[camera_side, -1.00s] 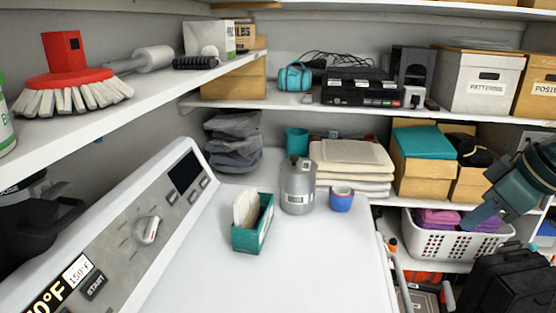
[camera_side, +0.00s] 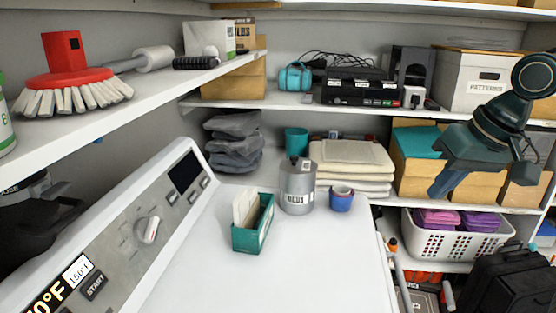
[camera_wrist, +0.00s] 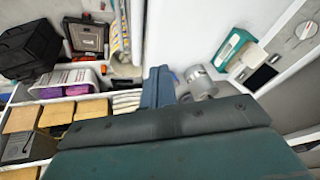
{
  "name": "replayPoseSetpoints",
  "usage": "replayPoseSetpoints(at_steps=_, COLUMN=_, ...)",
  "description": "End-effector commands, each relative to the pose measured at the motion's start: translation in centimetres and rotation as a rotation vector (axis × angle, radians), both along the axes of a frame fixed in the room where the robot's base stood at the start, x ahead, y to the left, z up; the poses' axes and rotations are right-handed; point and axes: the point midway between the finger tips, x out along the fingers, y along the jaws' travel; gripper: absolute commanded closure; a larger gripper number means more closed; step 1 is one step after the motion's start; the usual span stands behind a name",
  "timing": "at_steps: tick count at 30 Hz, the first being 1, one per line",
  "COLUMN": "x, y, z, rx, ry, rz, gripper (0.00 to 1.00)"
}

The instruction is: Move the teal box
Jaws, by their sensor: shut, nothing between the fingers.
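The teal box (camera_side: 250,240) is a small open-topped box with white cards in it. It stands on the white machine top (camera_side: 300,270), left of a grey metal canister (camera_side: 297,188). In the wrist view the teal box (camera_wrist: 231,50) lies at the upper right, beyond my fingers. My gripper (camera_side: 438,190) is at the right of the side view, in front of the cardboard boxes and well apart from the teal box. In the wrist view my gripper (camera_wrist: 158,76) is shut and empty.
A blue-purple cup (camera_side: 341,199) stands right of the canister. Folded towels (camera_side: 350,160), grey cloths (camera_side: 233,145) and a teal cup (camera_side: 296,142) are behind. The sloping control panel (camera_side: 150,220) borders the left. The machine top in front of the teal box is clear.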

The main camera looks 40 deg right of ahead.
Motion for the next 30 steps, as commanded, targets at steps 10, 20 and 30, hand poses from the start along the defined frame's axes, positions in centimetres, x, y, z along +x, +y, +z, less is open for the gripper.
replayPoseSetpoints(at_steps=10, x=7.4, y=1.6, z=1.0, rx=0.163, ry=0.111, rz=-0.43, gripper=1.0)
replayPoseSetpoints(at_steps=20, x=14.4, y=3.5, z=-0.1, rx=0.27, ry=0.203, rz=-0.856, gripper=1.0)
replayPoseSetpoints(at_steps=30, x=21.2, y=6.0, z=-3.4, rx=0.333, ry=0.27, rz=-1.309, gripper=1.0)
